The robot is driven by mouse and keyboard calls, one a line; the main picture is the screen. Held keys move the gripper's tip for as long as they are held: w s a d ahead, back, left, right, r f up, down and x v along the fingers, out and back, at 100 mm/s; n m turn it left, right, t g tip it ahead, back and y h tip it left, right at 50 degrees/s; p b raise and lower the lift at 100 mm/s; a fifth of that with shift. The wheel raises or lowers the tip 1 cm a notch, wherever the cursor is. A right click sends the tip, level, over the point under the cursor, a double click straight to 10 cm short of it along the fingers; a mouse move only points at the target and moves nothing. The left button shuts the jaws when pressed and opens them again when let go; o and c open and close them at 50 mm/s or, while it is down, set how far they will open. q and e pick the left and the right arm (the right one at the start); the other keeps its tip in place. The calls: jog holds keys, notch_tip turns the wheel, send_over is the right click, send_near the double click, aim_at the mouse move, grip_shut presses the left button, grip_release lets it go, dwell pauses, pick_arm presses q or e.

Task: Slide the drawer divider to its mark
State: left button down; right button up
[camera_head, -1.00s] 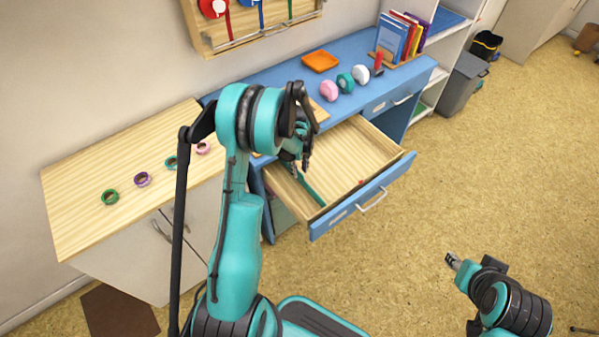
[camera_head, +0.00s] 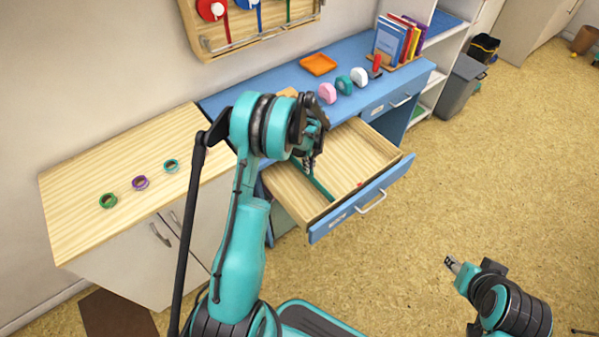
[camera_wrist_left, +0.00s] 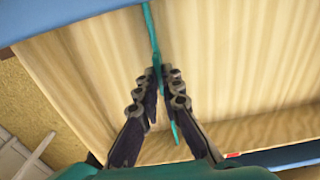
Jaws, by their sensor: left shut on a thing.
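The drawer divider (camera_head: 322,189) is a thin teal strip standing across the open wooden drawer (camera_head: 280,187). It also shows in the left wrist view (camera_wrist_left: 150,27), running between the fingers. My left gripper (camera_head: 308,162) is down in the drawer, shut on the divider; its fingertips (camera_wrist_left: 159,85) meet around the strip. My forearm and wrist hide the divider's far end in the head view. A small red mark (camera_head: 360,184) is at the drawer's front side, right of the divider; it also shows in the left wrist view (camera_wrist_left: 232,155). My right gripper (camera_head: 452,264) is away over the floor, its opening unclear.
The blue desk (camera_head: 345,48) holds an orange tray (camera_head: 318,64), several rounded stamps and books. The drawer's blue front with its handle (camera_head: 372,202) juts out. A wooden cabinet (camera_head: 75,190) with tape rolls stands left. The drawer's right part is largely clear.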

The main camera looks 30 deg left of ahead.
pick_arm(q)
jog(key=w+d, duration=0.1)
jog(key=w, duration=0.2)
jog(key=w+d, duration=0.1)
jog(key=w, duration=0.1)
jog(key=w+d, duration=0.1)
jog(key=w, duration=0.2)
jog(key=shift+w+d, duration=0.3)
jog(key=c, duration=1.7)
grip_release()
jog(key=shift+r, duration=0.15)
notch_tip(320, 180, up, 12)
jog(key=shift+f, duration=0.15)
